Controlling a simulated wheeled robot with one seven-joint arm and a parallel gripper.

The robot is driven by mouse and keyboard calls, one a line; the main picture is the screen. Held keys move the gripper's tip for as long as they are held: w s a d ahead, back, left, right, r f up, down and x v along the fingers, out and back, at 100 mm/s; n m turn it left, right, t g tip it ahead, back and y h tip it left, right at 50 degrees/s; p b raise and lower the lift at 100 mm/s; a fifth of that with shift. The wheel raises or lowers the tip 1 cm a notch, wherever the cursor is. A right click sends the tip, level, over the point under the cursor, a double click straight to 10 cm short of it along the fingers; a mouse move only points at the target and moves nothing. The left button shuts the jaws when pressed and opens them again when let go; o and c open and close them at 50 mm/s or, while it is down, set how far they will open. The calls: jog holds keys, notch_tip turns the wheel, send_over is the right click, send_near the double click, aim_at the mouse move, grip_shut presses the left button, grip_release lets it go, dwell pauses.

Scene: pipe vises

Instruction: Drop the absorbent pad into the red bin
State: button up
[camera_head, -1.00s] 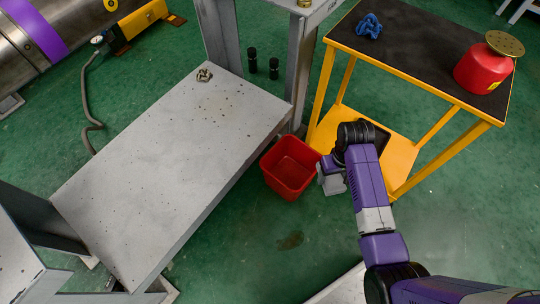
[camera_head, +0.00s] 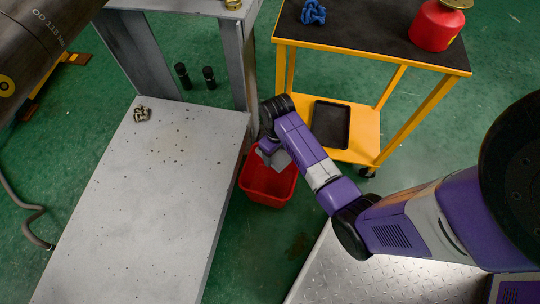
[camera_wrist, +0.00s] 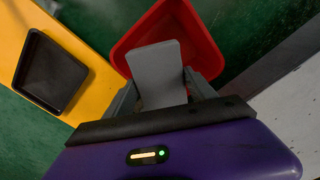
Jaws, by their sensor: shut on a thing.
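The absorbent pad (camera_wrist: 157,72) is a flat grey slab in the wrist view. My gripper (camera_wrist: 160,98) is shut on it, with a grey finger on each side. The red bin (camera_head: 268,190) stands on the green floor between the grey bench and the yellow cart. In the wrist view the bin (camera_wrist: 195,48) shows behind and around the pad, so the pad overlaps its opening. In the head view my gripper (camera_head: 277,160) is over the bin's far part and hides some of it. The pad's height above the rim is hard to tell.
The grey bench (camera_head: 160,200) with a small metal fitting (camera_head: 142,114) is left of the bin. Two black cylinders (camera_head: 183,76) stand behind the bench.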

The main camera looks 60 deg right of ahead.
notch_tip(320, 180, down, 5)
jog(key=b, duration=0.4)
jog(key=shift+s+r+b, duration=0.1)
jog(key=shift+r+b, duration=0.05)
jog(key=shift+b, duration=0.15)
jog(key=o, duration=1.5)
notch_tip(320, 180, up, 8)
jog(key=p, duration=0.4)
